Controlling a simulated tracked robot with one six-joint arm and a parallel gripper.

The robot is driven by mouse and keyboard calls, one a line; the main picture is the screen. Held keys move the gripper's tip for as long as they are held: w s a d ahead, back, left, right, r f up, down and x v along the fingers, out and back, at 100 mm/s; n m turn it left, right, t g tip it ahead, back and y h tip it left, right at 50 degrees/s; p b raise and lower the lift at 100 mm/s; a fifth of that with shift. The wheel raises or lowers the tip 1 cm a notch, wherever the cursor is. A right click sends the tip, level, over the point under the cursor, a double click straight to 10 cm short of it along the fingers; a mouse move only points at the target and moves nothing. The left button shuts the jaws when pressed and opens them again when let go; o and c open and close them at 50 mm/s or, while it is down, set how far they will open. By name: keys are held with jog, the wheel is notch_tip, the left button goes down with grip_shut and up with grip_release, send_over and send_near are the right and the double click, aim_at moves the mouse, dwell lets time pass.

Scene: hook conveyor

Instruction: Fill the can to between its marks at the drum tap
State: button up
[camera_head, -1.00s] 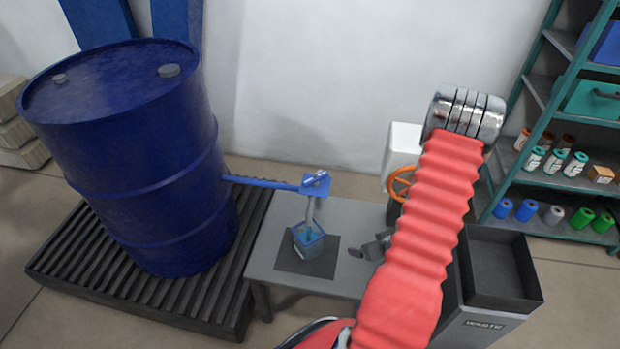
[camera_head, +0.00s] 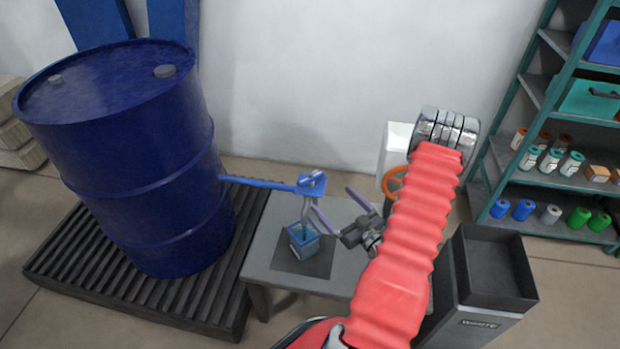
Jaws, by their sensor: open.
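The blue drum (camera_head: 135,160) stands on a dark slatted pallet at the left. A blue pipe runs right from it to the tap (camera_head: 311,184), which has a downward spout. The small blue can (camera_head: 304,240) stands on a dark mat (camera_head: 312,262) on the grey table, below the spout. Its top shows open; its marks and its level are too small to tell. My gripper (camera_head: 335,208) is open and empty to the right of the can and spout, its two fingers spread and pointing left. Whether a finger touches the can or the spout I cannot tell.
The grey table (camera_head: 262,262) has bare space left of the mat. A waste bin (camera_head: 480,318) stands right of my arm. An orange handwheel (camera_head: 392,180) and a white box are behind the arm. A green shelf (camera_head: 532,90) with several bottles and cans stands at the right.

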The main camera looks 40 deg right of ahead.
aim_at(313, 179)
dwell(0.3)
jog(key=w, duration=0.4)
jog(key=w+d, duration=0.1)
jog(key=w, duration=0.8)
jog(key=shift+w+d, duration=0.3)
jog(key=shift+w, duration=0.1)
jog(key=shift+c, duration=0.2)
